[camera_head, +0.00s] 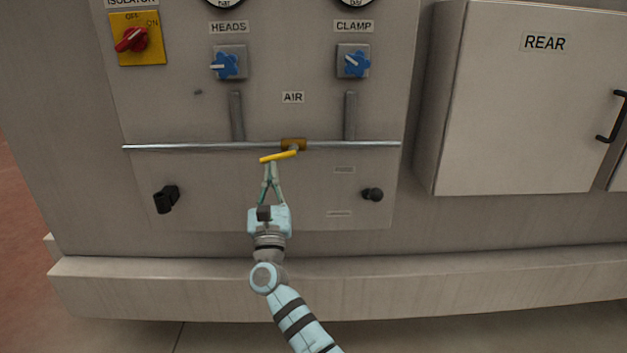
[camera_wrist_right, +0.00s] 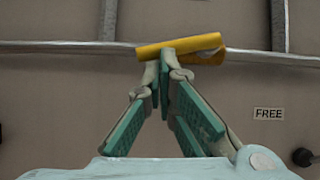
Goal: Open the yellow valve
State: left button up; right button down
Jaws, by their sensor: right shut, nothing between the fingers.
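The yellow valve handle (camera_head: 279,156) sits on a brass valve body (camera_head: 294,144) on the horizontal air pipe, under the AIR label. The handle lies nearly along the pipe, its left end slightly lower in the head view. In the right wrist view the handle (camera_wrist_right: 180,46) crosses just beyond my fingertips. My right gripper (camera_head: 270,164) is shut and empty, its tips at or just below the handle's left part; I cannot tell whether they touch it. It also shows in the right wrist view (camera_wrist_right: 164,72). My left gripper is in neither view.
The pipe (camera_head: 190,148) runs across the panel. Above are blue knobs under HEADS (camera_head: 229,65) and CLAMP (camera_head: 354,62) and a red isolator switch (camera_head: 131,40). Black fittings (camera_head: 166,199) (camera_head: 372,194) stick out low on both sides. A REAR cabinet (camera_head: 530,110) juts out at right.

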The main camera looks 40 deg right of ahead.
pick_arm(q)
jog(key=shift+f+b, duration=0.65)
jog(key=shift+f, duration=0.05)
pick_arm(e)
jog(key=shift+w+a+r+m+g+h, duration=0.15)
jog(key=shift+m+g+h, duration=0.2)
jog(key=shift+m, duration=0.2)
jog(key=shift+s+r+m+g+h, duration=0.1)
jog(key=shift+m+g+h, duration=0.2)
jog(key=shift+m, duration=0.25)
dwell(0.4)
dwell(0.7)
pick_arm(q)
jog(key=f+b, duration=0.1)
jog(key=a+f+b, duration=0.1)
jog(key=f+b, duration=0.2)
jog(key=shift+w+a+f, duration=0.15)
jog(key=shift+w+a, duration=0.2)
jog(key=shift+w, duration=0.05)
pick_arm(e)
jog(key=s+a+f, duration=0.4)
jog(key=s+f, duration=0.4)
jog(key=f, duration=0.1)
jog(key=shift+a+f, duration=0.2)
